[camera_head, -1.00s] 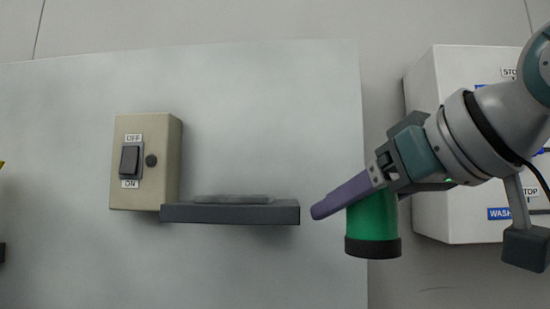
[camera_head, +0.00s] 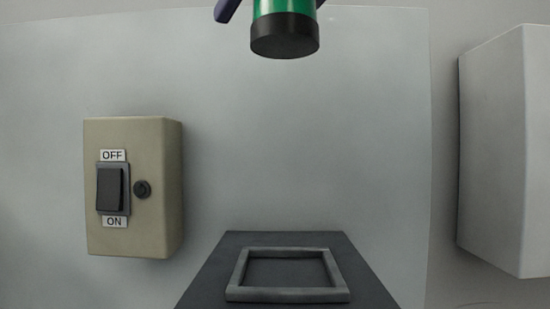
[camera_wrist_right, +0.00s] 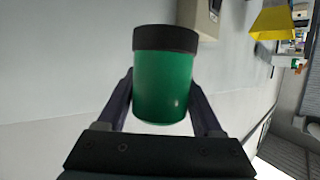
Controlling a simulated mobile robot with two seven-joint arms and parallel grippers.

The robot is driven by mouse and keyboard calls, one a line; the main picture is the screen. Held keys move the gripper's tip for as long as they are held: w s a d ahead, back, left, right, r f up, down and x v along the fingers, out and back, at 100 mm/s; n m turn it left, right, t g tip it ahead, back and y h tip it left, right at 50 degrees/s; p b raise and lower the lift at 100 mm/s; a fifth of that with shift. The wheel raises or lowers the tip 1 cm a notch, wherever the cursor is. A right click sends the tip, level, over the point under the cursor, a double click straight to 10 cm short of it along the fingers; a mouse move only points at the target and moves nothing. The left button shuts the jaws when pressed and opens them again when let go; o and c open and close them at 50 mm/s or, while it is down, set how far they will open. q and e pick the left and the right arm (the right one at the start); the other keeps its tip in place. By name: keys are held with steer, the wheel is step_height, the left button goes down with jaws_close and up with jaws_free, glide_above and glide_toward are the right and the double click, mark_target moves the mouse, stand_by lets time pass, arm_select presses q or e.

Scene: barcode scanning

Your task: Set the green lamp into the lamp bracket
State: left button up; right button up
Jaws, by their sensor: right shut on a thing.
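The green lamp (camera_head: 284,36), a green cylinder with a black base, is at the top edge of the head view, its upper part cut off. It also shows in the right wrist view (camera_wrist_right: 166,85), between the two fingers. My right gripper (camera_wrist_right: 163,105) is shut on the lamp and holds it upright in the air. In the head view only bits of its purple fingers (camera_head: 226,9) show. The lamp bracket (camera_head: 212,289) is a dark shelf with a raised grey square frame (camera_head: 240,275), empty, below the lamp with a clear gap between. My left gripper is not in view.
A beige switch box (camera_head: 158,190) with a black rocker switch marked OFF and ON is on the wall panel (camera_head: 330,150), left of the bracket. A white box (camera_head: 500,150) stands out at the right. The space between lamp and bracket is free.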

step_height(320, 180, down, 18)
steer(key=p, duration=0.5)
steer(key=shift+d+r, duration=0.1)
steer(key=shift+f, duration=0.2)
steer(key=shift+f, duration=0.2)
steer(key=o, duration=1.4)
steer(key=shift+o, duration=0.2)
